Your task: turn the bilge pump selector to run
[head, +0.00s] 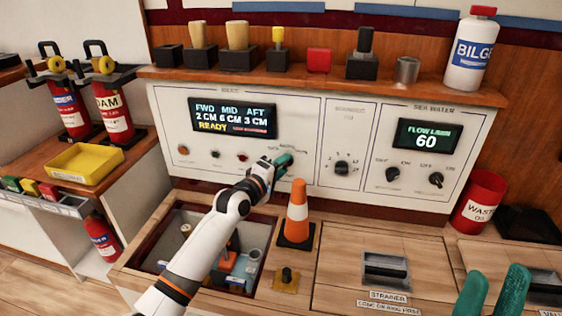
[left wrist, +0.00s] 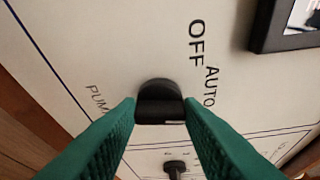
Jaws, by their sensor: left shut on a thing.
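The bilge pump selector is a black knob (left wrist: 158,88) on the cream panel, between my left gripper's green fingertips (left wrist: 160,112) in the left wrist view. The fingers are shut on it. The words OFF and AUTO are printed beside it, and a partly hidden word starting "PUM" is on the other side. The RUN mark is not visible. In the head view my left gripper (head: 284,160) is at the panel below the bilge display, and it hides the selector. My right gripper (head: 496,278) is at the lower right, fingers apart, with nothing visible between them.
The bilge display (head: 232,118) reads 2, 6 and 3 cm and READY. Another rotary knob (head: 342,168) is right of my left gripper. An orange cone (head: 297,215) stands close below it, beside an open hatch (head: 265,222). A shelf (head: 300,80) with several objects runs above the panel.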

